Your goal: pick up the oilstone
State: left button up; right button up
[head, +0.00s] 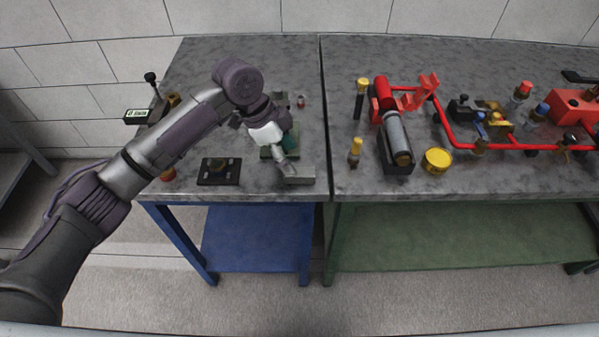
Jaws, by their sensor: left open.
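A grey rectangular block that looks like the oilstone (298,175) lies flat near the front edge of the left tabletop. My left gripper (283,166) is just above and behind its left end, pointing down. The gripper is open, and I see nothing held in it. Whether its fingers touch the block is too small to tell. A greenish block (268,153) lies behind the gripper, partly hidden by it. My right gripper is out of view.
A dark plate with a round part (219,170) lies to the left. A small red item (301,102) is behind. The right table holds a grey cylinder (397,135), a yellow tin (436,161) and red piping (500,148). A narrow gap separates the tables.

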aim_at(299, 171)
pick_arm(q)
jog(key=shift+p+x, duration=0.6)
jog(key=shift+x, duration=2)
jog(key=shift+s, duration=0.1)
grip_shut()
